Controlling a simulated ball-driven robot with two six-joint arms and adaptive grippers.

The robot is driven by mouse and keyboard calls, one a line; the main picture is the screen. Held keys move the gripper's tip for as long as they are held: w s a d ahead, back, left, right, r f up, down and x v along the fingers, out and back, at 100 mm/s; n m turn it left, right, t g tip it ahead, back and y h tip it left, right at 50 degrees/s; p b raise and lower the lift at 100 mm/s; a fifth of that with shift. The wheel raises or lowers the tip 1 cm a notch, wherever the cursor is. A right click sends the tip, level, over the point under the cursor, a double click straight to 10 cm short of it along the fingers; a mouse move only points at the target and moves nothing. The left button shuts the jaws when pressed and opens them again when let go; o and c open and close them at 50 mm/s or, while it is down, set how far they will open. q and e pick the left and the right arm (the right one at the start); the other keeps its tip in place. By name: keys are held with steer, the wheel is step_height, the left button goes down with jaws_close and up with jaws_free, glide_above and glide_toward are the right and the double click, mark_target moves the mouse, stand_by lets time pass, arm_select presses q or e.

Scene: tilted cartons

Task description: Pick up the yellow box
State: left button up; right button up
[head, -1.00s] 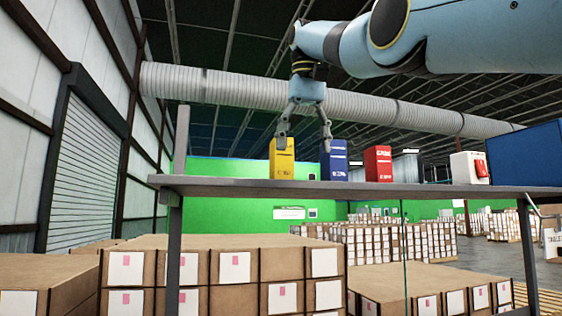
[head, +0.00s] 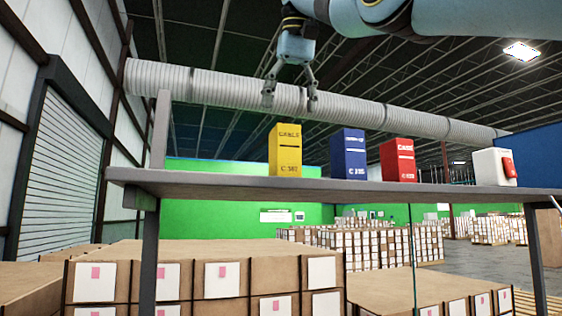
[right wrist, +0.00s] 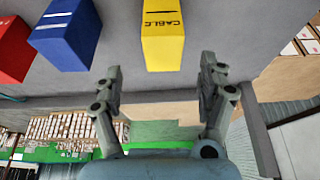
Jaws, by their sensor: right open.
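The yellow box (head: 286,150) stands on the grey shelf (head: 330,190), left of a blue box (head: 348,155) and a red box (head: 398,160). My right gripper (head: 290,104) is open and empty, pointing down above the yellow box and apart from it. In the right wrist view the yellow box (right wrist: 163,38) lies ahead of the open fingers (right wrist: 160,75), roughly between their lines. The blue box (right wrist: 66,32) and the red box (right wrist: 14,48) show to the left there. My left gripper is not in view.
A white box with a red part (head: 494,167) stands farther right on the shelf, near a large dark blue panel (head: 535,155). A shelf post (head: 160,130) rises at the left end. Stacked cartons (head: 205,270) lie below.

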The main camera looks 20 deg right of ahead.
mark_target(284, 142)
steer(key=x, duration=0.2)
steer(key=b+x, duration=0.1)
steer(key=x, duration=0.1)
steer(key=shift+s+a, duration=0.1)
steer(key=shift+s, duration=0.2)
steer(key=b+x, duration=0.1)
steer(key=x, duration=0.3)
steer(key=shift+a, duration=0.15)
steer(key=shift+w+f, duration=0.3)
steer(key=shift+f, duration=0.25)
steer(key=shift+s, duration=0.1)
steer(key=shift+c, duration=0.5)
steer(key=c, duration=0.5)
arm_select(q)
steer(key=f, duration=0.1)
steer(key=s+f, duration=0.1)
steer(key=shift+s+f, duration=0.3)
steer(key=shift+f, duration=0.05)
arm_select(e)
steer(key=shift+r, duration=0.1)
steer(key=c, duration=0.8)
